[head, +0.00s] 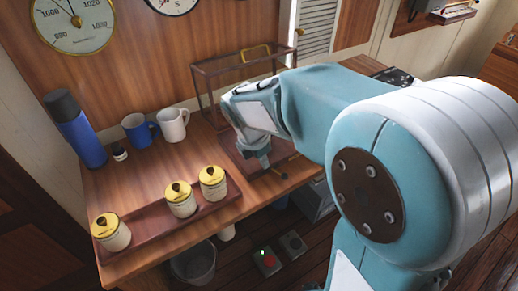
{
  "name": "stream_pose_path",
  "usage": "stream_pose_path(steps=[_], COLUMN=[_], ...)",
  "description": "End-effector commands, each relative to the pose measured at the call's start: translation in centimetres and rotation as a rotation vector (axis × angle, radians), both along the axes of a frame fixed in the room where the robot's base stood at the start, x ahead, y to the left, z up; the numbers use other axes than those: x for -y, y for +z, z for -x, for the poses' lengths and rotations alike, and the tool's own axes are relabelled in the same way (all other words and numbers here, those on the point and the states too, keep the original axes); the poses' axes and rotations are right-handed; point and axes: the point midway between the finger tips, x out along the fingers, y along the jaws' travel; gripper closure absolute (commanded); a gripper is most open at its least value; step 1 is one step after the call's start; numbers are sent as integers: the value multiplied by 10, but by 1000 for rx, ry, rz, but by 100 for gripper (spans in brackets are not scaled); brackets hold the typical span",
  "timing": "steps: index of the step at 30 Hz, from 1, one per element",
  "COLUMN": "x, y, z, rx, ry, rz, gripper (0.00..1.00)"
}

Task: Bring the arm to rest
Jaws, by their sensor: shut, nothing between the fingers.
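My arm, teal and white, reaches in from the right of the head view and bends down at the wrist. My gripper (262,160) points down at the right part of the wooden counter (150,165), in front of a dark-framed rack (205,95). It is small in the view and partly hidden by my wrist. It is shut and holds nothing. Whether it touches the surface below it cannot be told.
A tray (150,222) holds three yellow-lidded jars (180,200) left of my gripper. A blue bottle (78,130), a blue mug (138,130) and a white mug (173,124) stand behind. A bin (194,265) and a pedal box (267,262) are on the floor.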

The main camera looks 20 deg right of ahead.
Motion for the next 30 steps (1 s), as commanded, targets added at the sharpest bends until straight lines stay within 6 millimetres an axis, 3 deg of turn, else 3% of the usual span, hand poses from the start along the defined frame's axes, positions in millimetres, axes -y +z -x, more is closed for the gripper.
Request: stream_pose_path(steps=[6, 10, 21, 30], x=[1, 3, 14, 14], y=[2, 17, 73, 92], z=[1, 14, 89, 146], rx=[7, 74, 372, 506], ry=[-14, -154, -961, -1574], rz=[-4, -40, -316, -594], gripper=[100, 100, 100, 100])
